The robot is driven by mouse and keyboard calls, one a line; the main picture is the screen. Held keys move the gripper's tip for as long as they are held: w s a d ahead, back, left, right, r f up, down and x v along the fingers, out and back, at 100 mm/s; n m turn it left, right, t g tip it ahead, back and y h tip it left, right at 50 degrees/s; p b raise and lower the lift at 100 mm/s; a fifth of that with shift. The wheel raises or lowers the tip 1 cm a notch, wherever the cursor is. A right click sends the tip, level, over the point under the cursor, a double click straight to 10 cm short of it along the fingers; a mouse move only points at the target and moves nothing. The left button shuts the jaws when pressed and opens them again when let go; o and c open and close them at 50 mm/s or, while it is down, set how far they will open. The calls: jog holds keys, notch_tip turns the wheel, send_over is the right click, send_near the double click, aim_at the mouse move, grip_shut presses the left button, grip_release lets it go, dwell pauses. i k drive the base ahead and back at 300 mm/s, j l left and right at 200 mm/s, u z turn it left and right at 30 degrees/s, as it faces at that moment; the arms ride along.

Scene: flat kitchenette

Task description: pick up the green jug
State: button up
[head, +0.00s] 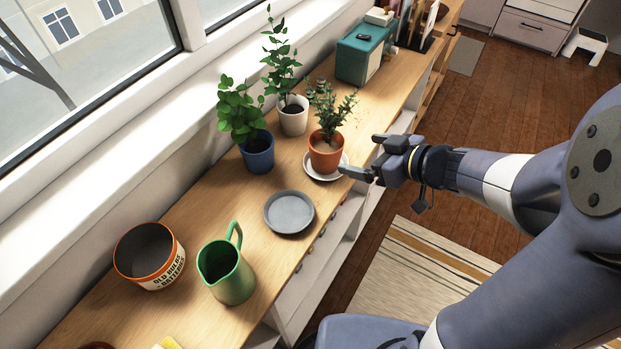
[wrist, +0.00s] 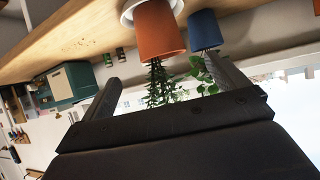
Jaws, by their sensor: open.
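The green jug (head: 229,272) stands upright on the wooden counter near the bottom of the head view, its handle at the upper right side of its rim. My gripper (head: 360,156) is open and empty, with its fingers apart beside the terracotta pot at the counter's right edge. It is well away from the jug, farther up the counter. In the wrist view my gripper's fingers (wrist: 165,82) are spread, with plant leaves showing between them. The jug does not show in the wrist view.
A terracotta pot (head: 326,154) on a white saucer is close to my gripper. A grey dish (head: 289,227) lies between it and the jug. An orange-rimmed bowl (head: 176,270) stands left of the jug. Blue (head: 258,157) and white (head: 293,122) plant pots stand along the window side.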

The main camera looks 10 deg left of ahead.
aim_at(237, 287)
jog(key=i+l+u, duration=0.1)
jog(key=u, duration=0.35)
jog(key=l+u, duration=0.55)
jog(key=u, duration=0.3)
